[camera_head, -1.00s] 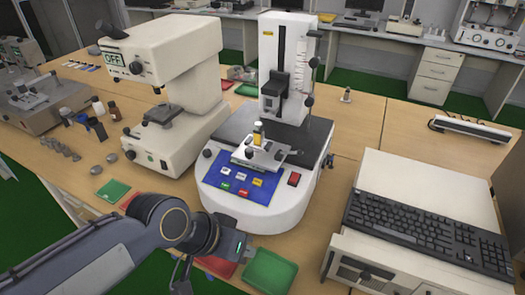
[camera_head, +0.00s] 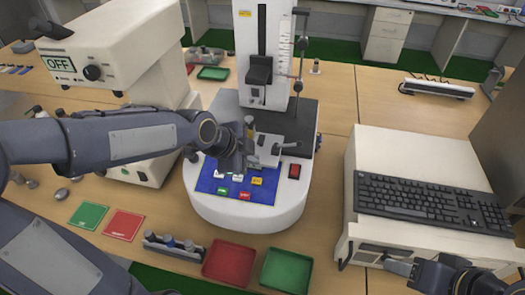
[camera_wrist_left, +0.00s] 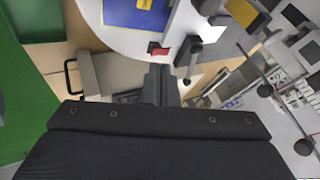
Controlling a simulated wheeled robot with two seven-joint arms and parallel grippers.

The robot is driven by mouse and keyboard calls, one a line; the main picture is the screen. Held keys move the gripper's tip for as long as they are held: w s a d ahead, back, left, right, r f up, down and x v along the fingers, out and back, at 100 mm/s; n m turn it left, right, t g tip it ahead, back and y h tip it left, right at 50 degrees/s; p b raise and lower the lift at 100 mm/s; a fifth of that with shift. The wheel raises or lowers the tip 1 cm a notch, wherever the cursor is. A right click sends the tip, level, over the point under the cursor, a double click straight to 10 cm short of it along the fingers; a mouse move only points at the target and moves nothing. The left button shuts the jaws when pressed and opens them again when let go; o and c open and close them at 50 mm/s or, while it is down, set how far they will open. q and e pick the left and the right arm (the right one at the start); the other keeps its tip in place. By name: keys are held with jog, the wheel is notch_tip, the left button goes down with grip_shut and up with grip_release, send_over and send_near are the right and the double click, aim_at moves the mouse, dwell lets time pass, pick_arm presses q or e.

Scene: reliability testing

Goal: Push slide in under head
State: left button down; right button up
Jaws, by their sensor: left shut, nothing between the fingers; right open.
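The white tester (camera_head: 245,213) stands in the middle of the head view, with a black head (camera_head: 259,72) on its upright column. The pale metal slide (camera_head: 268,150) sits on the dark bed in front of and below the head. My left gripper (camera_head: 248,150) is shut and empty at the slide's left front side and partly covers it. Contact with the slide cannot be told. The left wrist view shows the shut fingers (camera_wrist_left: 160,85) near a red switch (camera_wrist_left: 158,50) and a grey lever (camera_wrist_left: 193,62). My right gripper (camera_head: 398,265) is open, far from the slide.
A blue panel (camera_head: 232,188) with coloured buttons lies in front of the slide. Red (camera_head: 228,264) and green (camera_head: 287,270) trays stand at the front. A second device (camera_head: 110,45) marked OFF is behind my left arm. A keyboard (camera_head: 432,207) lies on a pale case at right.

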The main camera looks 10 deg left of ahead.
aim_at(274, 157)
pick_arm(q)
jog(key=x, duration=0.7)
jog(key=shift+w+d+f, duration=0.1)
jog(key=shift+f, duration=0.25)
jog(key=w, duration=0.1)
jog(key=w+p, duration=0.1)
jog(key=shift+w+r, duration=0.3)
jog(key=shift+w, duration=0.05)
jog(key=shift+w+f, duration=0.1)
jog(key=shift+w, duration=0.55)
jog(key=shift+w, duration=0.1)
